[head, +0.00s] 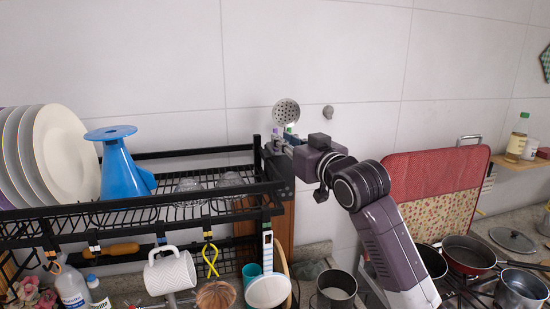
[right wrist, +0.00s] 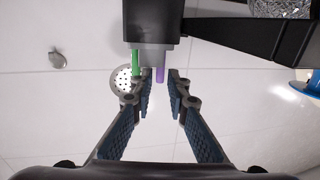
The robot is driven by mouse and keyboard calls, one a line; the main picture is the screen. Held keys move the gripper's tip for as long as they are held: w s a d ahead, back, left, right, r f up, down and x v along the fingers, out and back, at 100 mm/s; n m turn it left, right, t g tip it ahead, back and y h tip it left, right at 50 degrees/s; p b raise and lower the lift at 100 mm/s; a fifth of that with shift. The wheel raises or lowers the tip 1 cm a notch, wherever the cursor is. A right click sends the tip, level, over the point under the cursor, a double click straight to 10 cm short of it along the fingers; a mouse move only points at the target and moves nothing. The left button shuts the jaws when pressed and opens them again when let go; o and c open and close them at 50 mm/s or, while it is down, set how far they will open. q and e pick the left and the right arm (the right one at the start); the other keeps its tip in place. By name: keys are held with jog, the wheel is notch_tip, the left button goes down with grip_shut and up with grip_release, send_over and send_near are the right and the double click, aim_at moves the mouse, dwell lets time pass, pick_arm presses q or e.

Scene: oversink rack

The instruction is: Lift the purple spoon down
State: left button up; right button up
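The purple spoon shows in the right wrist view as a short purple handle (right wrist: 160,75) at a dark holder's (right wrist: 155,52) edge. A green handle (right wrist: 136,62) is just left of it. My right gripper (right wrist: 160,88) is open, with one finger on each side of the purple handle's end; I cannot tell whether either touches it. In the head view, my right gripper (head: 277,163) is at the right end of the black rack (head: 200,198), and hides most of the holder. The rest of the spoon is hidden. My left gripper is not in view.
A perforated metal ladle (head: 286,111) stands up beside the gripper and also shows in the wrist view (right wrist: 121,80). The rack carries white plates (head: 62,150), a blue funnel-shaped item (head: 122,170) and glasses (head: 230,180). A white mug (head: 170,273) hangs below. The wall is behind.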

jog(key=p+x, duration=0.3)
jog(key=x, duration=0.2)
jog(key=shift+r, duration=0.1)
jog(key=shift+c, duration=0.3)
jog(key=shift+s, duration=0.1)
grip_shut()
